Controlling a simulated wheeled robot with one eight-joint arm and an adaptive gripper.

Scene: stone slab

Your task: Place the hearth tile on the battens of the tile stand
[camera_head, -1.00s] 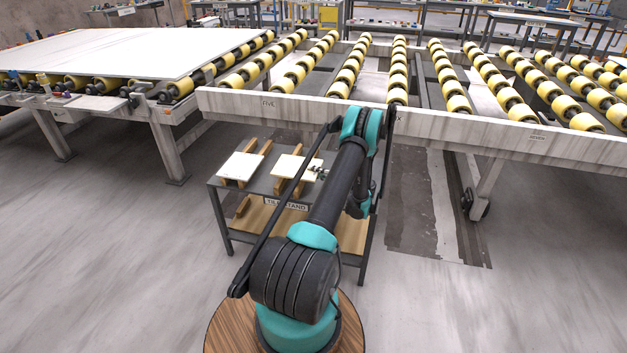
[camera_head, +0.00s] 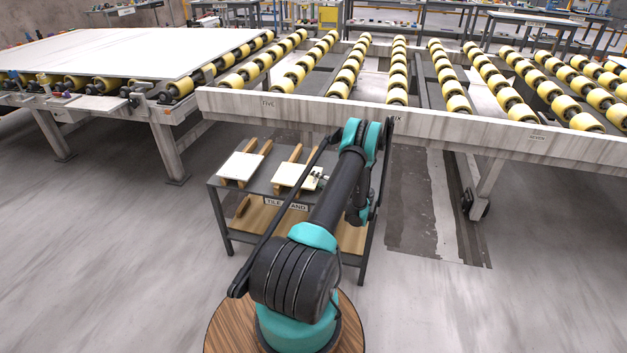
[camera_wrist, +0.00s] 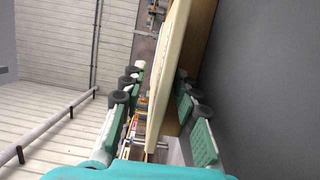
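The tile stand (camera_head: 215,184) is a dark grey two-level table with a sign on its front. A pale square tile (camera_head: 292,176), apparently the hearth tile, lies flat over the right pair of wooden battens (camera_head: 296,153). My gripper (camera_head: 318,178) is at its right edge. In the wrist view the tile (camera_wrist: 166,65) shows edge-on beside a wooden batten (camera_wrist: 198,50). The teal-padded fingers of my gripper (camera_wrist: 160,95) stand on either side of the tile, with a visible gap on the left. The gripper looks open; contact on the right is unclear.
A second pale tile (camera_head: 240,166) lies on the left battens (camera_head: 265,147). The lower shelf (camera_head: 262,217) holds wooden pieces. A long roller conveyor frame (camera_head: 450,127) runs close behind the stand. A large white slab (camera_head: 110,52) lies on rollers at left.

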